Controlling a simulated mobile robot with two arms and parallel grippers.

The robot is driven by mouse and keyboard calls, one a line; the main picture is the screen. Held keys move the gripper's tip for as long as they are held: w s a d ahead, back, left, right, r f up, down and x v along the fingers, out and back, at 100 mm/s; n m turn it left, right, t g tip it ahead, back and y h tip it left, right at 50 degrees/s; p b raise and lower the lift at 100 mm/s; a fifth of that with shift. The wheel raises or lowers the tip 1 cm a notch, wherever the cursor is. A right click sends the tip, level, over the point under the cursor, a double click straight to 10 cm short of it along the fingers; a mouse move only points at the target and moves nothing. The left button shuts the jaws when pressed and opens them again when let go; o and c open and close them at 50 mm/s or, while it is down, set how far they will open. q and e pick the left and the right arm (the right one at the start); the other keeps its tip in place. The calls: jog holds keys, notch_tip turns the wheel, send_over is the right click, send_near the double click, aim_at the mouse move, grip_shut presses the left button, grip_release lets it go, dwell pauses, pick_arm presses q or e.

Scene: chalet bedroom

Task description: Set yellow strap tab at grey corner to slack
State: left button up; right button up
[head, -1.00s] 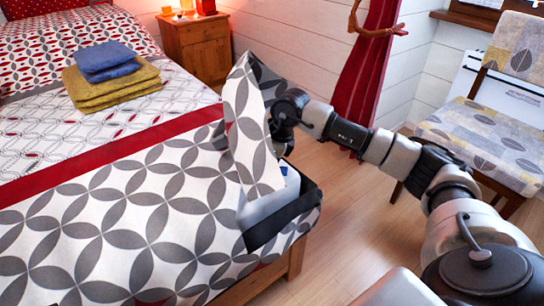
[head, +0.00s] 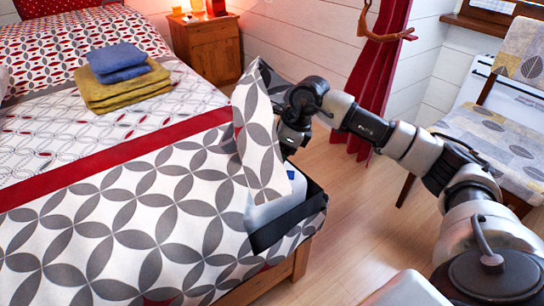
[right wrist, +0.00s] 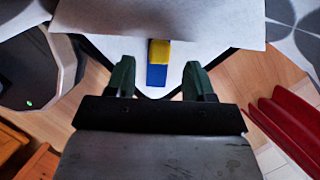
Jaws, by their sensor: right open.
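The yellow tab (right wrist: 159,52) shows in the right wrist view, on a blue strap (right wrist: 156,76) against the white side of the bed corner. A small bit of blue also shows at the bed corner in the head view. The dark grey corner band (head: 285,222) wraps the mattress corner, below a turned-up flap of patterned cover (head: 258,140). My right gripper (right wrist: 159,78) is open, its two green fingers either side of the blue strap with nothing between them. In the head view my right gripper (head: 290,141) is beside the flap, its fingertips partly hidden. My left gripper is not in view.
The bed's wooden frame (head: 290,268) stands under the corner. Folded towels (head: 125,88) lie on the bed. A patterned chair (head: 490,140) stands at the right and a nightstand (head: 207,48) at the back. Bare floor (head: 345,215) is free beside the bed.

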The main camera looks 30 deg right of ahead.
jog(key=p+v, duration=0.1)
jog(key=v, duration=0.6)
jog(key=shift+p, duration=0.35)
jog(key=shift+c, duration=0.3)
